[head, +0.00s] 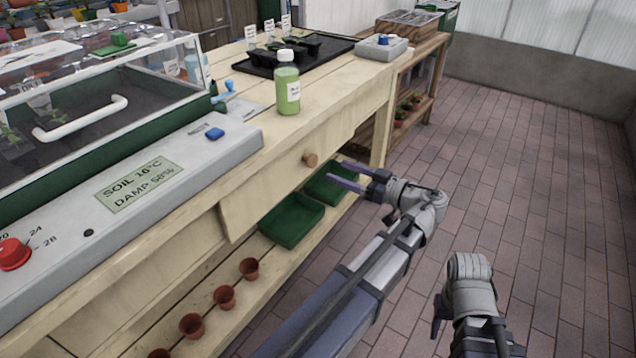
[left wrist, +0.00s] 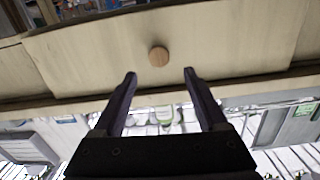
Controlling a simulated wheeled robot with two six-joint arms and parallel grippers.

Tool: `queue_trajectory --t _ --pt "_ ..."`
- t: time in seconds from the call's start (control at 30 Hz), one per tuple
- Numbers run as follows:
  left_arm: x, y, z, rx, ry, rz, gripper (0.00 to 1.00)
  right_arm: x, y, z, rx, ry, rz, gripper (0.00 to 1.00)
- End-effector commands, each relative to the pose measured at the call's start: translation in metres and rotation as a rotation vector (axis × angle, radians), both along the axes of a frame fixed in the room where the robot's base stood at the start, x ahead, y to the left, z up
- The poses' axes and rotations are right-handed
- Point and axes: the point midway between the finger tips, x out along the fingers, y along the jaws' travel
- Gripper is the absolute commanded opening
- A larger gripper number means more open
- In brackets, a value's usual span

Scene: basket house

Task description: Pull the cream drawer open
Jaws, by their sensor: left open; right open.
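The cream drawer (head: 265,180) is a pale wooden front under the bench top, and it looks shut. Its round wooden knob (head: 310,159) sticks out from the front. In the left wrist view the drawer front (left wrist: 230,45) fills the upper part, and the knob (left wrist: 158,56) shows between and beyond the two fingertips. My left gripper (head: 345,180) is open and empty, its fingers pointing at the drawer from the right, a short way from the knob. My right gripper (head: 440,318) is by the lower right, empty; only a dark part of it shows beside the wrist.
A green bottle (head: 287,85) and a black tray (head: 300,55) stand on the bench top (head: 345,80). Green trays (head: 292,220) and several small pots (head: 224,297) sit on the shelf below. The brick floor (head: 530,180) to the right is clear.

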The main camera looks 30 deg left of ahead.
Motion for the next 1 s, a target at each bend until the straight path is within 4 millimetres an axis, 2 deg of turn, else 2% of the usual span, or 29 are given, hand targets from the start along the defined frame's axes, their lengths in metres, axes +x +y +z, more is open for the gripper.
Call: queue_trajectory --t 0.03,0.1,0.37,0.73,1.0 --pt "0.002 0.001 -0.006 0.017 -0.022 0.004 0.75 0.000 0.000 -0.010 0.000 0.000 0.000 0.50" --pt "0.003 0.002 -0.005 0.033 -0.046 0.007 0.75 0.000 0.000 -0.013 0.000 0.000 0.001 0.50" --pt "0.003 0.007 -0.001 0.044 -0.061 0.010 0.75 0.000 0.000 -0.012 0.000 0.000 0.001 0.50" --pt "0.007 0.060 -0.002 0.042 -0.058 0.011 0.75 0.000 0.000 -0.012 0.000 0.000 0.001 0.50" --pt "0.008 0.079 -0.002 0.042 -0.058 0.009 0.75 0.000 0.000 -0.012 0.000 0.000 0.001 0.50"
